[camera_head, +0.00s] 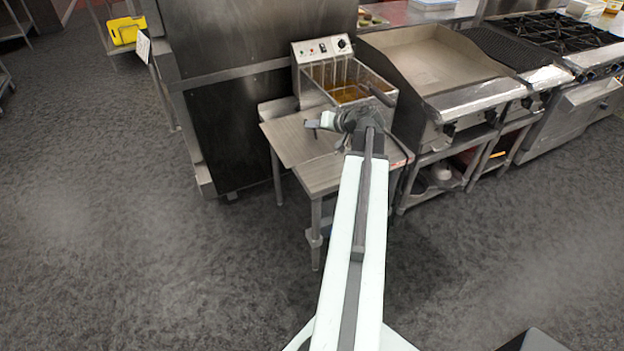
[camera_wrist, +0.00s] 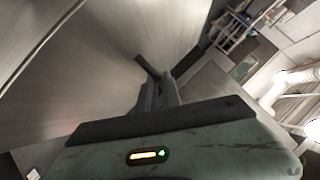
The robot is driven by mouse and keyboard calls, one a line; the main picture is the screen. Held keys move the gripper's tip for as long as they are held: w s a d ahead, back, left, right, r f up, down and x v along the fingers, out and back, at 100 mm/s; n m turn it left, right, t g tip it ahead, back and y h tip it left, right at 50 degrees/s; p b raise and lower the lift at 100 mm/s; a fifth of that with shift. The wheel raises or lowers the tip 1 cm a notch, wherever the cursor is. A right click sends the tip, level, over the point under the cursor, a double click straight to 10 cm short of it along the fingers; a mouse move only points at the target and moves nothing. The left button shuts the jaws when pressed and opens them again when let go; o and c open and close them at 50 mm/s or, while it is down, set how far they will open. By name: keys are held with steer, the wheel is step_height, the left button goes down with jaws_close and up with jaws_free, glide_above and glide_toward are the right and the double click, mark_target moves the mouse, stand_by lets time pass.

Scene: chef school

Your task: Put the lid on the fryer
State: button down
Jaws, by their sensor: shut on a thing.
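The fryer (camera_head: 309,49) stands on a small steel table (camera_head: 325,183). Its tank is uncovered, with a wire basket and yellow-brown oil showing. A flat steel sheet, which looks like the lid (camera_head: 290,141), is just in front of and left of the fryer, over the table. My gripper (camera_head: 318,124) is at this sheet and shut on it. In the wrist view my gripper's dark fingers (camera_wrist: 158,78) are close together against a broad, shiny metal surface (camera_wrist: 120,60). The exact grip point is partly hidden by my wrist.
A tall steel cabinet (camera_head: 228,120) stands close on the left of the fryer. A griddle (camera_head: 430,62) and a gas range (camera_head: 555,38) are on the right. The grey floor in front is clear.

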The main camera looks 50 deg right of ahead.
step_height(320, 180, down, 22)
steer(key=b, duration=2.1)
steer(key=shift+r+p, duration=0.15)
steer(key=shift+p, duration=0.15)
steer(key=c, duration=1.5)
jaws_free()
